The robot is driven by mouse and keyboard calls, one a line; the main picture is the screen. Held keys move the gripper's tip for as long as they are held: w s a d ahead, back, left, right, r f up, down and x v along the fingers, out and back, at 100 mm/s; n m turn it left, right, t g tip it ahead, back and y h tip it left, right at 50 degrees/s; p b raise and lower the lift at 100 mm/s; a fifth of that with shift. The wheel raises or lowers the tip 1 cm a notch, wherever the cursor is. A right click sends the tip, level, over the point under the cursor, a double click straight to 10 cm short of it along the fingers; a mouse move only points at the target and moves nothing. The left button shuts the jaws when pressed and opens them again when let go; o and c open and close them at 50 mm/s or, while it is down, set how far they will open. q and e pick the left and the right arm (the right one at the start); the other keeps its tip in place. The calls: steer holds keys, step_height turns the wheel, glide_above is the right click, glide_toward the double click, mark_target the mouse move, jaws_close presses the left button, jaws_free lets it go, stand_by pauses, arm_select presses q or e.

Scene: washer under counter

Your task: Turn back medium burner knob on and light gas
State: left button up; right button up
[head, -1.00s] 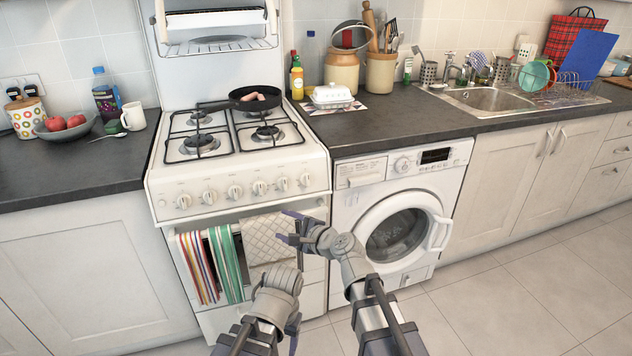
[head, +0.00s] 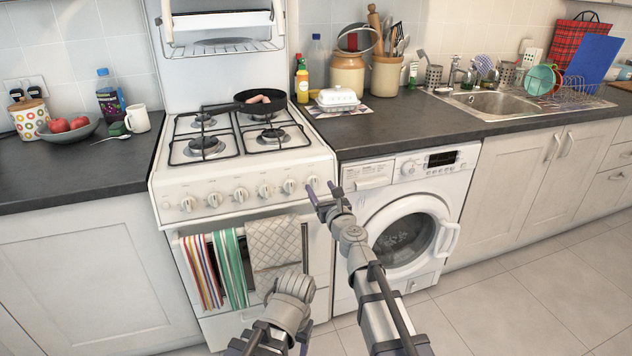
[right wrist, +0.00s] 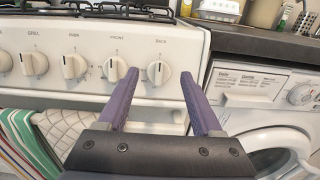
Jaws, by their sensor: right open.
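The white stove (head: 165,180) has a row of several white knobs on its front panel. The rightmost knob (head: 312,182) shows in the right wrist view (right wrist: 158,73) under the label "BACK", with its grip upright. A knob labelled "FRONT" (right wrist: 116,69) is left of it. My right gripper (head: 322,187) is open and empty. In the right wrist view its fingertips (right wrist: 158,74) lie on either side of the "BACK" knob, with no clear contact. My left gripper (head: 295,310) is low before the oven, its fingers mostly hidden. No flame shows on the burners.
A black pan (head: 262,108) with food sits on the back right burner. Striped towels (head: 230,270) and a quilted cloth (head: 272,243) hang at the oven front. The washer (head: 460,185) stands right of the stove, under the dark counter (head: 400,125).

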mark_target(315, 179)
steer(key=x, duration=0.5)
jaws_close()
stand_by(0.4)
